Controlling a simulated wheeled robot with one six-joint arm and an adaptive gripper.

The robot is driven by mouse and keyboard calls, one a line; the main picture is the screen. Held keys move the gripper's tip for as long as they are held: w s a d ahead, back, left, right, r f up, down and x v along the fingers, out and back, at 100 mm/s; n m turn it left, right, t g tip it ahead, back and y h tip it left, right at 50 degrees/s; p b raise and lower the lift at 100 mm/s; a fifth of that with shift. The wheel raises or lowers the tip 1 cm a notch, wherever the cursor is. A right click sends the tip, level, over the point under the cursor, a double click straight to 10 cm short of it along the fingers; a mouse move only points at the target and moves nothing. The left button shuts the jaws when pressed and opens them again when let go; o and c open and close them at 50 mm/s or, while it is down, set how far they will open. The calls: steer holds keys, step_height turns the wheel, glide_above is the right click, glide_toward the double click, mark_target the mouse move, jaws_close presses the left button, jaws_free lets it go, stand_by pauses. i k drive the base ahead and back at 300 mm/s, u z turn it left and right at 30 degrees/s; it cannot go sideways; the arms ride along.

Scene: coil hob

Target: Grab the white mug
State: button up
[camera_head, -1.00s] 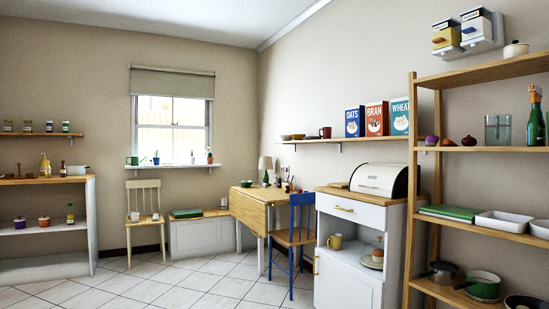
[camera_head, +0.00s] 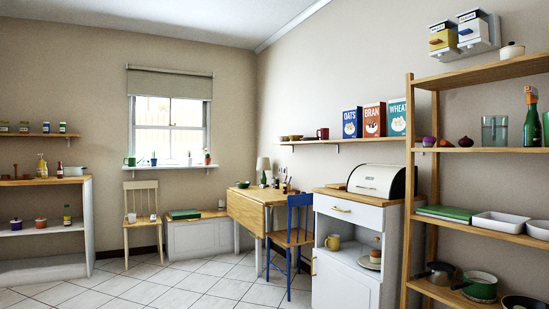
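I cannot make out a clearly white mug. A pale yellow or cream mug (camera_head: 333,242) stands in the open niche of the white cabinet (camera_head: 345,282), left of a small stack of dishes. A small pale item (camera_head: 131,218) is on the seat of the cream chair (camera_head: 142,200) by the window; it is too small to identify. A red mug (camera_head: 322,133) is on the wall shelf, and a green mug-like vessel (camera_head: 130,161) is on the window sill. My gripper is not in view.
A blue chair (camera_head: 291,240) stands by the wooden drop-leaf table (camera_head: 246,200), left of the cabinet. A tall wooden rack (camera_head: 432,170) with pans and trays stands at the right. A white shelf unit (camera_head: 50,270) is at the left. The tiled floor (camera_head: 150,288) between is clear.

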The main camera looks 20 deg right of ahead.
mark_target(132, 217)
steer(key=u, duration=0.3)
steer(key=i, duration=0.9)
steer(key=u, duration=0.85)
steer(key=i, duration=2)
steer(key=u, duration=0.45)
steer(key=i, duration=4.6)
steer(key=z, duration=1.1)
steer(key=i, duration=1.25)
steer(key=z, duration=1.95)
steer(key=i, duration=0.95)
steer(key=z, duration=0.4)
